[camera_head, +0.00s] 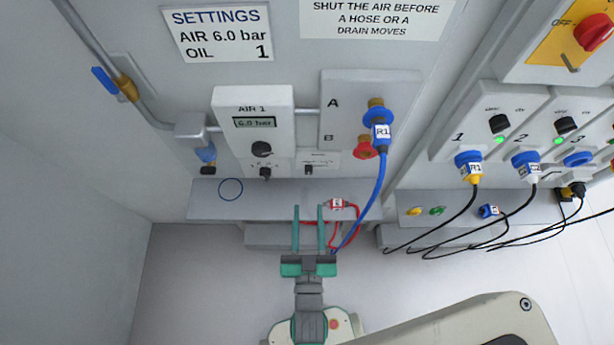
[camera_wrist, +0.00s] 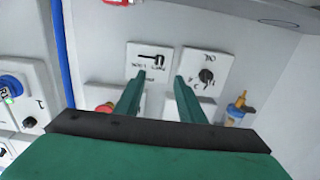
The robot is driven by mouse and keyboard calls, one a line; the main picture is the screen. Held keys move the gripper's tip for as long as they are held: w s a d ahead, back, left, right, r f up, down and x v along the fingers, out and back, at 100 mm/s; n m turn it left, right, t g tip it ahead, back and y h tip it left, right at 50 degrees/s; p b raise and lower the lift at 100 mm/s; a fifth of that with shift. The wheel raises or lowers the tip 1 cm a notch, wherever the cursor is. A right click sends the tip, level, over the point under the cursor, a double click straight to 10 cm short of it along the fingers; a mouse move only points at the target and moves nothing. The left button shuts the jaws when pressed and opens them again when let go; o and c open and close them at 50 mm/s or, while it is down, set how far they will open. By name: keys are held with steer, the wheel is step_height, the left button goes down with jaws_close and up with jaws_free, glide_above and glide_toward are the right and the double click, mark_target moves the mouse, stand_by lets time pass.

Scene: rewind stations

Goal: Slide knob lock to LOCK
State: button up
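The knob lock is a small white plate (camera_head: 322,157) with a dark slider (camera_head: 308,169), right of the AIR 1 unit and above the shelf. In the wrist view the lock plate (camera_wrist: 149,62) shows turned over, with a dark slot and a slider; its label is too small to read surely, and I cannot tell which end the slider is at. My gripper (camera_head: 308,209) is open and empty, below the lock in the head view. In the wrist view its fingertips (camera_wrist: 161,76) are apart near the lock plate's edge, with no clear contact.
The AIR 1 unit (camera_head: 252,120) has a black knob (camera_head: 261,149); the OIL knob (camera_wrist: 206,76) is beside the lock. A blue hose (camera_head: 376,195) hangs to the right. A red hose plug (camera_head: 337,203) lies on the shelf (camera_head: 270,207) right of my fingers.

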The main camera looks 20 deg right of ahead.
mark_target(309, 173)
steer(key=shift+x, duration=5.35)
steer(key=shift+d, duration=0.15)
steer(key=shift+c, duration=0.6)
jaws_close()
